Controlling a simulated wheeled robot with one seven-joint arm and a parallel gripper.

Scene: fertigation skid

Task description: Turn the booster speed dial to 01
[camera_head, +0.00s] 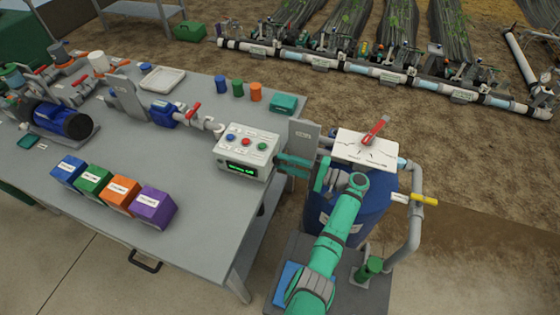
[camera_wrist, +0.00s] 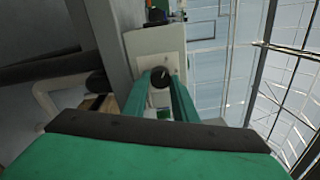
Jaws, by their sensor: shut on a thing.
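In the wrist view, a round black dial (camera_wrist: 160,77) with a small pale mark sits on a light plate on the side of a beige box. The green fingers of my gripper (camera_wrist: 161,82) are shut on the dial, one on each side. In the head view, my gripper (camera_head: 284,166) reaches the right side of the grey control box (camera_head: 243,170). This box has a green lit display (camera_head: 240,168) and coloured buttons on top. The dial is hidden in the head view, and I cannot read its number in either view.
A grey upright plate (camera_head: 303,140) stands close behind my gripper. A blue tank (camera_head: 372,212) with a white panel (camera_head: 352,148) and red lever (camera_head: 377,129) is at the right. Several coloured boxes, such as a purple one (camera_head: 153,207), stand on the bench left of the control box.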

